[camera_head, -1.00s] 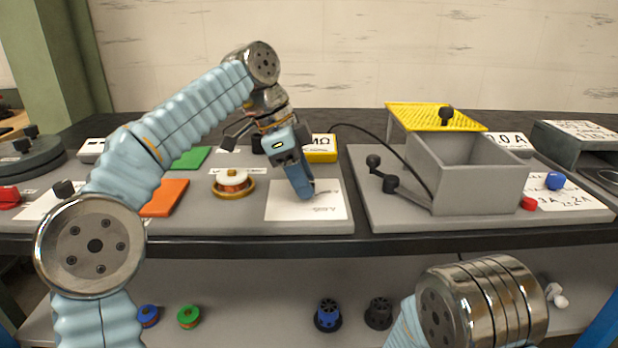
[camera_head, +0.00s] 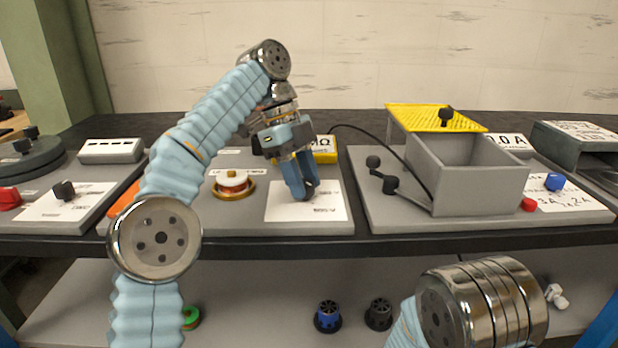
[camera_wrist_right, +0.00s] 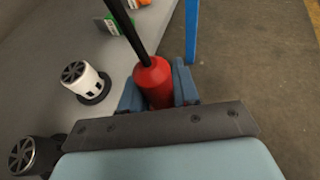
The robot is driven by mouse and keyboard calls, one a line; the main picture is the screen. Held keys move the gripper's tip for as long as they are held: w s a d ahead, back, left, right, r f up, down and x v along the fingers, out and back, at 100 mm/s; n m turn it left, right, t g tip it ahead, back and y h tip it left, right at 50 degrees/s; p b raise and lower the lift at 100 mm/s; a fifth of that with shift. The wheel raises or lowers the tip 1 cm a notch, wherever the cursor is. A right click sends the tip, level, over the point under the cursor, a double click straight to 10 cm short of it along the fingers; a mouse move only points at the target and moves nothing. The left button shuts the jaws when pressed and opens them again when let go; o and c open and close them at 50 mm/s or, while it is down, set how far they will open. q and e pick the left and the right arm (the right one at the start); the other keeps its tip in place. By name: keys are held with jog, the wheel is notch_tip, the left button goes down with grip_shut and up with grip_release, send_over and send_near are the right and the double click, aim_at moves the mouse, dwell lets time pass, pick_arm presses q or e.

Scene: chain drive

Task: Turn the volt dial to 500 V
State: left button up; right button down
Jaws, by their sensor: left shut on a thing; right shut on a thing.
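A white dial plate (camera_head: 327,207) lies on the grey bench panel at the middle of the head view; its printed marks are too small to read. My left gripper (camera_head: 307,191) points down at this plate, with its blue fingers shut on a small dark knob (camera_head: 311,185), taken to be the volt dial. The fingers hide most of the knob, so I cannot tell where it points. In the right wrist view my right gripper (camera_wrist_right: 160,90) is shut on a red cylinder (camera_wrist_right: 154,82) with a black rod coming out of its top.
A yellow box marked with an ohm sign (camera_head: 325,151) sits behind the gripper. A grey open box (camera_head: 470,185) with a yellow perforated plate (camera_head: 435,117) stands to the right. Several spools and knobs lie on the lower shelf.

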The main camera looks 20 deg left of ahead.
dwell(0.3)
pick_arm(q)
jog(key=o, duration=1)
jog(key=shift+o, duration=0.2)
